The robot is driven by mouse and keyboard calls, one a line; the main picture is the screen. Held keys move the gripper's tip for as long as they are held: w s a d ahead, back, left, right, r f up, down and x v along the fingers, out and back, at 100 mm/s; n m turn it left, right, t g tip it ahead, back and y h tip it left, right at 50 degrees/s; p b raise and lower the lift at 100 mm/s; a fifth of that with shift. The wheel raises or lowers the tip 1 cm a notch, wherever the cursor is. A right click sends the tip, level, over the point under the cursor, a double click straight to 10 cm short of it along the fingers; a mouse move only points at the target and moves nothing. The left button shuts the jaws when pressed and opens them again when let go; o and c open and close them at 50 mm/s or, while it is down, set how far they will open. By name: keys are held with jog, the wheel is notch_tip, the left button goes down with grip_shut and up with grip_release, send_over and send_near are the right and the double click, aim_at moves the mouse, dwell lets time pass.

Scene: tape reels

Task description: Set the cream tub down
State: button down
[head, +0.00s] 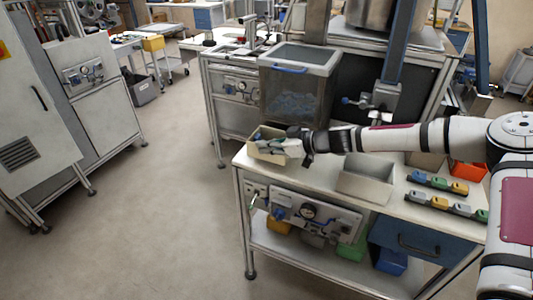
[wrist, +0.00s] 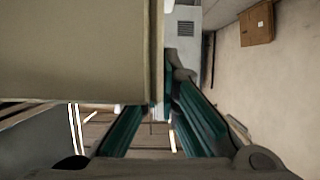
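The cream tub (head: 262,151) is an open box at the left back corner of the workbench top, in the head view. My gripper (head: 291,146) is at its right side with the fingers at the rim. In the wrist view the tub's plain wall (wrist: 75,55) fills the upper left. The tub looks about level. I cannot tell whether its base touches the bench top or is slightly above it.
A pale open bin (head: 366,184) stands on the bench top (head: 318,172), right of the tub. Colored pieces on dark strips (head: 438,184) and an orange bin (head: 468,171) lie farther right. A clear-sided hopper (head: 297,90) stands close behind. Bare surface lies between tub and bin.

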aim_at(266, 160)
jog(key=shift+f, duration=1.55)
jog(key=c, duration=1.8)
grip_release()
jog(key=shift+v, duration=3.8)
jog(key=shift+s, duration=0.1)
